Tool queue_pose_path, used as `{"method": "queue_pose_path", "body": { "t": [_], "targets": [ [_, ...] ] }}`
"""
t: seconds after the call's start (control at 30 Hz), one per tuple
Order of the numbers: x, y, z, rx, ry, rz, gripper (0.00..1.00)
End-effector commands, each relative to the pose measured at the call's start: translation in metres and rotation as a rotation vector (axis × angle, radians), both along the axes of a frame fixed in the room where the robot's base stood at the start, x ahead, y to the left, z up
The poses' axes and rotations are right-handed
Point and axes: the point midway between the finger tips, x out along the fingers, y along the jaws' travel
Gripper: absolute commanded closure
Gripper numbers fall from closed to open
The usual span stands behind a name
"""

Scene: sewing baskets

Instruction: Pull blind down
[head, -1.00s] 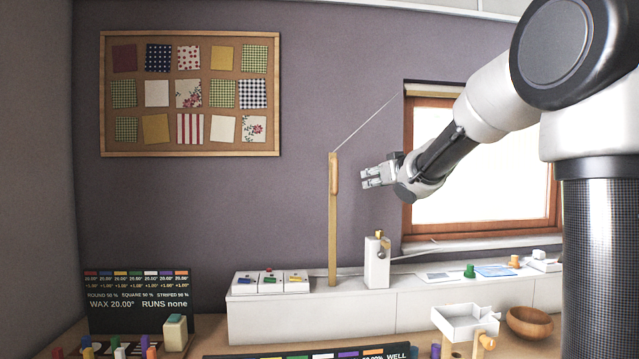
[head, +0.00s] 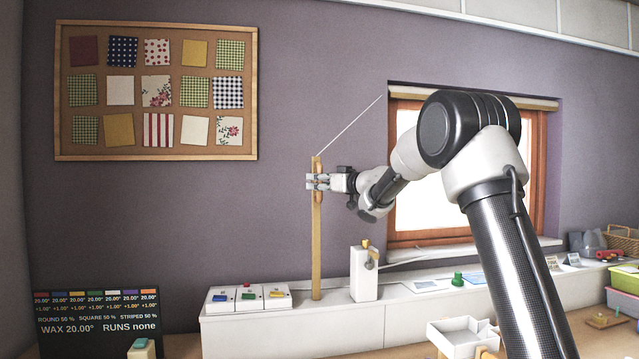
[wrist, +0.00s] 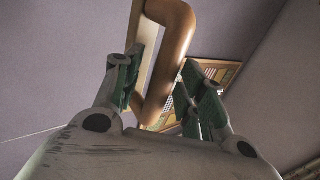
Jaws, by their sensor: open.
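The blind (head: 520,101) is a pale roll along the top of the wooden-framed window. A thin cord (head: 350,125) slants from the window's upper left corner down to the top of an upright wooden post (head: 316,250). Near the post's top is a wooden pull handle, seen large in the wrist view as a rounded bar loop (wrist: 178,45). My gripper (head: 313,182) is at the handle, at the upper part of the post. In the wrist view my gripper (wrist: 162,72) is open, its green-padded fingers on either side of the handle. Contact cannot be told.
A white ledge (head: 285,328) runs below, bearing a small box set (head: 248,297) and a white block with a knob (head: 363,275). A pinboard of fabric swatches (head: 157,154) hangs left. A dark sign (head: 97,325) stands lower left. The wall around the post is clear.

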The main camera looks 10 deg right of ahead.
Motion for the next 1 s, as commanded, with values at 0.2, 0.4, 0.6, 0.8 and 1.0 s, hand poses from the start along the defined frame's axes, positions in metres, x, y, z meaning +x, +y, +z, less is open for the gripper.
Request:
{"method": "queue_pose_path", "body": {
  "t": [0.2,0.4,0.6,0.8,1.0],
  "targets": [
    [0.0,0.0,0.0,0.0,0.0,0.0,0.59],
    [0.0,0.0,0.0,0.0,0.0,-0.001,0.96],
    [0.0,0.0,0.0,0.0,0.0,-0.001,1.0],
    [0.0,0.0,-0.01,0.0,0.002,0.0,1.0],
    [0.0,0.0,-0.05,0.001,0.006,0.001,1.0]
  ]
}}
